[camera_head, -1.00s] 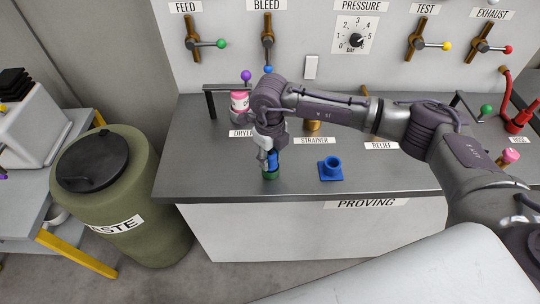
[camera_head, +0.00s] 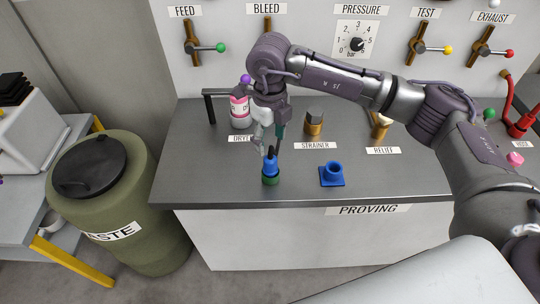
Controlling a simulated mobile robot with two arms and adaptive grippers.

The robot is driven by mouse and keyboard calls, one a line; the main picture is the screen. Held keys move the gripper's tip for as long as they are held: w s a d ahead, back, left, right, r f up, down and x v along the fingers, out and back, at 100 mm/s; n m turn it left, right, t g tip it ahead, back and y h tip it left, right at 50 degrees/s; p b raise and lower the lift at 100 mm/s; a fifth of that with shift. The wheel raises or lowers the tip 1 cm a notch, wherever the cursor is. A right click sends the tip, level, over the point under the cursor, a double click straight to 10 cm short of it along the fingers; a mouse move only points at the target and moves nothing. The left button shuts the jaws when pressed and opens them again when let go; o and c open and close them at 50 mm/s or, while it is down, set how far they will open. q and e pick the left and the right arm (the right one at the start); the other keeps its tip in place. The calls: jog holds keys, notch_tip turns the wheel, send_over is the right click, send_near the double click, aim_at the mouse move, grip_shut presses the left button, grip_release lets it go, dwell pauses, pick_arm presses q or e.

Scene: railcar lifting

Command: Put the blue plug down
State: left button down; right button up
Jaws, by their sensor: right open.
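The blue plug (camera_head: 270,166) stands upright on the bench, in or on a green ring-shaped base (camera_head: 270,180) near the front edge. My right gripper (camera_head: 272,148) is open just above the plug, pointing down, with its fingertips near the plug's top. I cannot tell whether a fingertip still touches it. A blue square-based socket (camera_head: 332,174) sits to the right of the plug, with nothing in its top. My left gripper is not in view.
The grey bench (camera_head: 400,178) holds a pink and white dryer bottle (camera_head: 239,107), a brass strainer (camera_head: 314,122) and a relief fitting (camera_head: 380,127) behind. A green waste barrel (camera_head: 120,205) stands left. The bench front around the blue socket is clear.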

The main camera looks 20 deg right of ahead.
jog(key=shift+r, duration=1.7)
